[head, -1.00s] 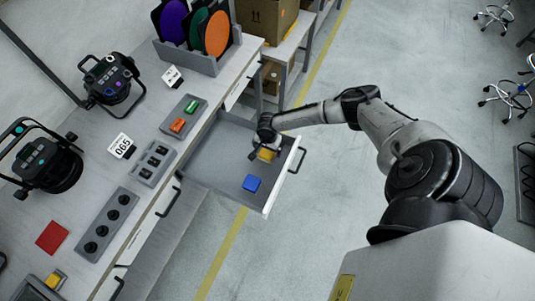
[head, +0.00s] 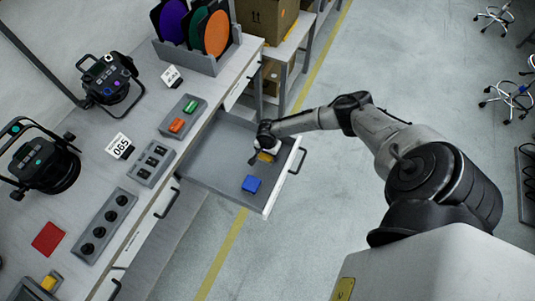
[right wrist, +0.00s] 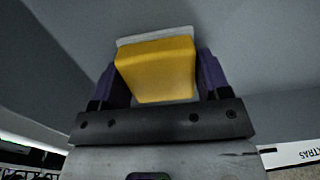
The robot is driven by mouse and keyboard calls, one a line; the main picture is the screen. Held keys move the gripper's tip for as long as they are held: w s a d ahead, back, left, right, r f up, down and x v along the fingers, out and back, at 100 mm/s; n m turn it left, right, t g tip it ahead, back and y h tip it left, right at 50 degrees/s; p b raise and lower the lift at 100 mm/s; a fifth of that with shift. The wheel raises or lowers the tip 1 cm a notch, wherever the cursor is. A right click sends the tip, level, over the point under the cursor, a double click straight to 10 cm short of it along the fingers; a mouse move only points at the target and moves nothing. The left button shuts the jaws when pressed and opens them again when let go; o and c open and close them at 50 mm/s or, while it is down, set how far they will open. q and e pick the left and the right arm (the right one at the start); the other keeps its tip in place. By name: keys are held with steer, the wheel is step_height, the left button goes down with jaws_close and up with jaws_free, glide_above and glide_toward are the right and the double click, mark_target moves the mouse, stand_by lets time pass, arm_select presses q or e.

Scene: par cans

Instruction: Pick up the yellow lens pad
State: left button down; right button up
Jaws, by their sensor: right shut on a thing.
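The yellow lens pad (head: 265,157) is in the open drawer (head: 215,181), partly hidden by my right gripper (head: 262,152) in the head view. In the right wrist view the yellow pad (right wrist: 157,70) sits between the two fingers of my right gripper (right wrist: 155,80), which are shut on it from both sides. A pale strip shows along the pad's far edge. I cannot tell whether the pad touches the drawer floor. My left gripper is not in view.
A blue pad (head: 251,184) lies in the drawer close to the yellow one. The drawer's front panel and handle (head: 297,160) stand out to the right. The bench holds lamps (head: 108,79), control panels (head: 104,224), a red pad (head: 48,239) and a rack of coloured discs (head: 205,50).

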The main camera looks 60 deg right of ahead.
steer(key=c, duration=0.4)
steer(key=shift+o, duration=0.2)
step_height(320, 180, up, 9)
steer(key=p, duration=0.2)
steer(key=shift+f+p, duration=0.2)
steer(key=shift+p, duration=0.1)
steer(key=shift+r, duration=0.7)
